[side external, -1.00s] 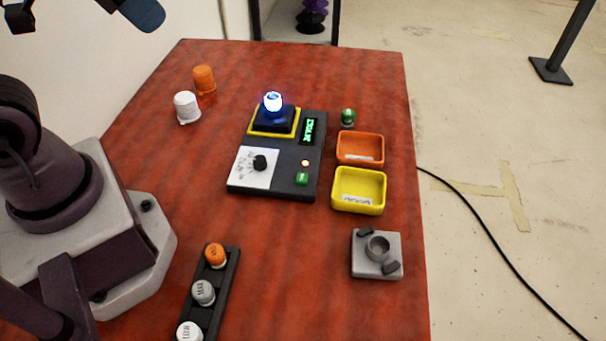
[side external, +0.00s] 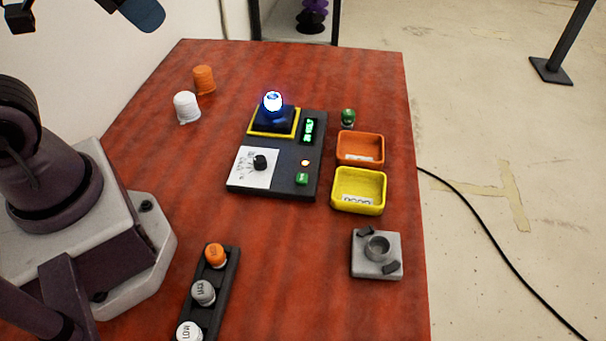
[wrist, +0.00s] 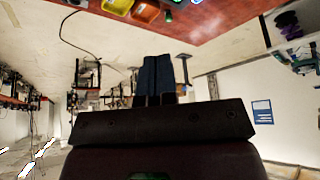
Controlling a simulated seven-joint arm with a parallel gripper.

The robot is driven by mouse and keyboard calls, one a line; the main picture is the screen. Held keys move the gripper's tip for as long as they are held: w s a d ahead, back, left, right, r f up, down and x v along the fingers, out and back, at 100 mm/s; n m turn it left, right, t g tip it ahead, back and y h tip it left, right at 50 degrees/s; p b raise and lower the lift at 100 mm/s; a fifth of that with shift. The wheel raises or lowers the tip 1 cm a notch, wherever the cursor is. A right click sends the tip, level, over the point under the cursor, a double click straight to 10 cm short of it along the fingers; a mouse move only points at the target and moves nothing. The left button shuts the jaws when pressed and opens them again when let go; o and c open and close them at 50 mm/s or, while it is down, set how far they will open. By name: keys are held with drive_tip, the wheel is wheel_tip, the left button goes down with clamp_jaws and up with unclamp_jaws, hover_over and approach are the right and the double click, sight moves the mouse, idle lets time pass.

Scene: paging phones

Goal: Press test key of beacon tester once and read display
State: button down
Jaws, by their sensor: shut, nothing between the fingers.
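The beacon tester (side external: 274,187) is a dark panel in the middle of the red table. A blue beacon (side external: 273,103) with a glowing white top sits in its yellow-framed bay (side external: 262,132). The tester's display (side external: 310,130) shows lit green characters too small to read surely. Below it are a lit amber lamp (side external: 305,163) and a green key (side external: 302,179). A white plate with a black knob (side external: 260,162) is at its left. My gripper (side external: 143,12) is high at the upper left, far from the tester. In the wrist view its dark blue fingers (wrist: 158,78) are together and empty.
An orange tray (side external: 360,138) and a yellow tray (side external: 359,205) stand right of the tester, with a green-topped piece (side external: 348,117) behind. A grey fixture (side external: 377,267) is front right. A rack (side external: 222,288) holds labelled caps. Orange and white caps (side external: 186,108) stand back left.

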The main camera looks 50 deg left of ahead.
drive_tip(key=n+t+h, duration=0.2)
drive_tip(key=h, duration=0.3)
hover_over(301, 175)
wheel_tip(301, 175, down, 21)
drive_tip(key=shift+f, duration=0.15)
drive_tip(key=shift+f, duration=0.1)
drive_tip(key=shift+f, duration=4.35)
